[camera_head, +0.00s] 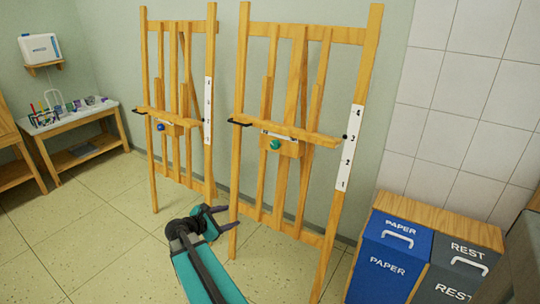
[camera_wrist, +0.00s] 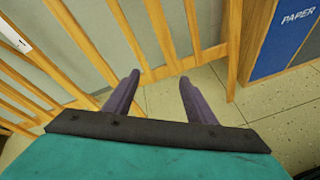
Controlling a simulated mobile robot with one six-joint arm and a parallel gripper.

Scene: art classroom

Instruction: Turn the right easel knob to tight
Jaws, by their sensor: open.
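Two wooden easels stand side by side against the wall. The right easel (camera_head: 293,50) has a green knob (camera_head: 275,145) at the middle of its cross ledge. The left easel (camera_head: 212,50) has a blue knob (camera_head: 161,127) in the same place. My gripper (camera_head: 221,209) is low in front of the easels, below and left of the green knob and apart from it. In the wrist view my gripper (camera_wrist: 157,92) is open, with nothing between its fingers; easel legs (camera_wrist: 160,35) show beyond it. No knob shows in the wrist view.
A blue paper bin (camera_head: 390,262) and a grey rest bin (camera_head: 450,275) stand at the right; the blue bin also shows in the wrist view (camera_wrist: 283,38). A side table (camera_head: 85,128) with art supplies stands at the left. The floor (camera_head: 100,225) in front is clear.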

